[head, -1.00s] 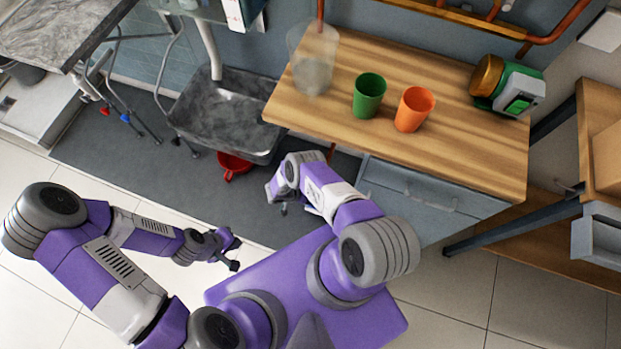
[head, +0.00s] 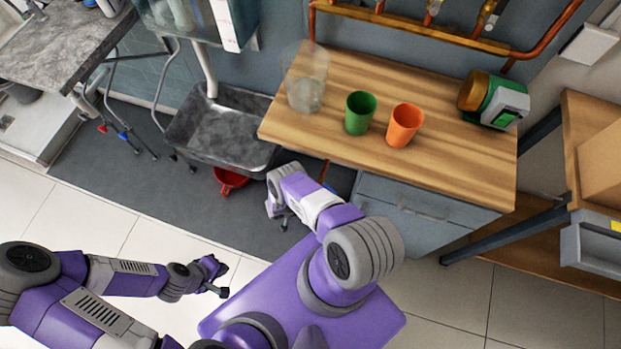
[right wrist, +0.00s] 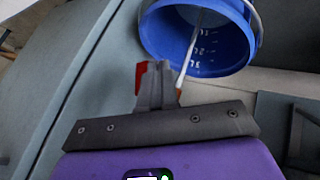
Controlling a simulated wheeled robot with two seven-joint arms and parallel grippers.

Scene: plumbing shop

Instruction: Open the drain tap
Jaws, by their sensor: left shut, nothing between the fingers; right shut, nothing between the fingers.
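No drain tap can be made out for certain. In the right wrist view a small red piece (right wrist: 141,76) shows beside my shut right gripper (right wrist: 160,72), partly hidden behind its fingers; I cannot tell whether it is a tap handle or whether they touch. A thin copper-coloured bit (right wrist: 179,93) shows just right of the fingers. In the head view my right gripper (head: 281,216) points down by the bench's left end, near a copper pipe (head: 324,171). My left gripper (head: 222,281) is shut and empty above the floor at lower left.
A blue bucket (right wrist: 238,45) with litre marks lies beyond the right fingers. A grey basin (head: 222,130) and red container (head: 230,180) are left of the bench (head: 440,152). The bench holds a clear jug (head: 306,90), green cup (head: 360,113), orange cup (head: 404,125) and green-grey device (head: 495,100).

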